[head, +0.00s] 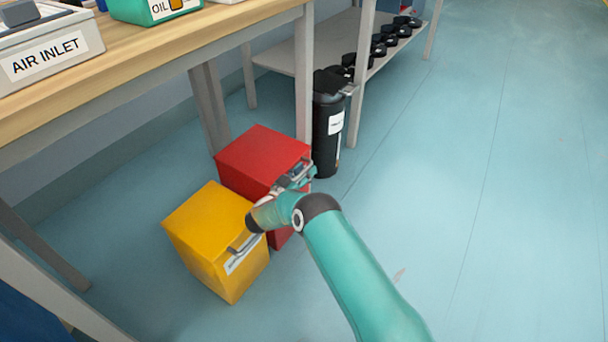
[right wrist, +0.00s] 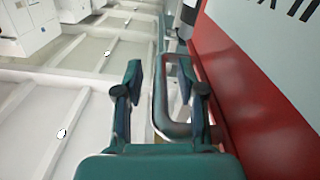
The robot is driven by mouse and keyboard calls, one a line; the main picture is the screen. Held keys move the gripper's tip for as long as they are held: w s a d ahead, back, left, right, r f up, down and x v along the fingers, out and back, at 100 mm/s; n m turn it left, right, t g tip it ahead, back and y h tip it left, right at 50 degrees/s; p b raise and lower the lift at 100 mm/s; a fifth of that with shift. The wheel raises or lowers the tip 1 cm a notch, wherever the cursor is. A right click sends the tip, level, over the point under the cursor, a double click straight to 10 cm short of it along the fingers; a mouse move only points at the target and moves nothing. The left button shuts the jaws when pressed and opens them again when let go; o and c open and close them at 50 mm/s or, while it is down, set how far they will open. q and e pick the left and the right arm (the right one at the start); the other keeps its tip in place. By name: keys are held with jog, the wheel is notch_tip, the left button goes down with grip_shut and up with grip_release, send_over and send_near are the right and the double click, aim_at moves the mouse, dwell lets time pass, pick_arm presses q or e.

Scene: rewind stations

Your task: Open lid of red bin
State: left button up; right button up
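The red bin (head: 262,156) stands on the floor beside the table leg, its lid closed. Its red front with a white label fills the right side of the right wrist view (right wrist: 237,84). A grey handle (right wrist: 172,118) sticks out from that front. My right gripper (head: 301,174) is at the bin's front, at the handle. In the right wrist view its two fingers (right wrist: 164,78) are apart, with part of the handle between them; the left finger stands clear of it. I cannot tell whether the right finger touches the handle. My left gripper is not in view.
A yellow bin (head: 212,230) with a grey handle stands just in front of the red one. A black canister (head: 326,140) stands behind it. A wooden-topped table (head: 140,62) overhangs at upper left. The floor (head: 480,200) to the right is clear.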

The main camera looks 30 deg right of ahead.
jog(key=shift+d, duration=0.15)
grip_shut()
